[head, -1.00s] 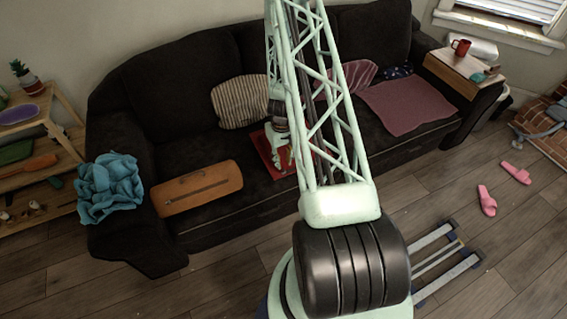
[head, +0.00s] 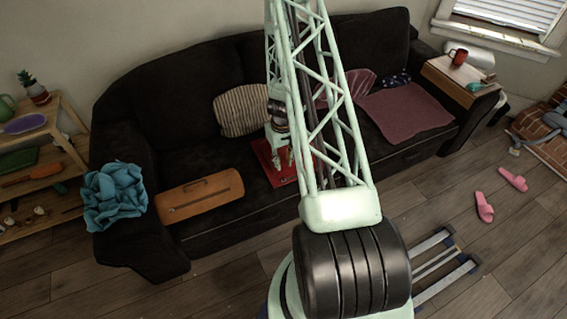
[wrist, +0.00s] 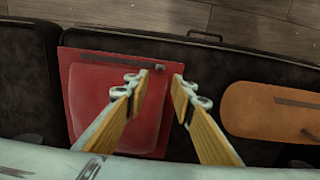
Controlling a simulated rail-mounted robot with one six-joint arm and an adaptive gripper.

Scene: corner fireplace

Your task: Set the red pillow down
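The red pillow (head: 262,153) lies on the dark sofa seat, between the orange case and the seat's right part. In the wrist view the red pillow (wrist: 88,95) looks flat and square, with a raised inner panel and a small dark tag near one edge. My gripper (head: 281,155) is over it in the head view, partly hidden by my arm. In the wrist view my gripper (wrist: 157,84) is open with an empty gap between its fingers. The left finger covers part of the pillow; the right finger is just beyond its right edge. Contact cannot be told.
The orange case (head: 200,196) lies left on the dark sofa (head: 225,222). A striped cushion (head: 241,110) leans on the backrest. A teal crumpled cloth (head: 114,196) covers the left armrest. A mauve cloth (head: 405,113) lies on the right seat. Pink slippers (head: 484,207) are on the floor.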

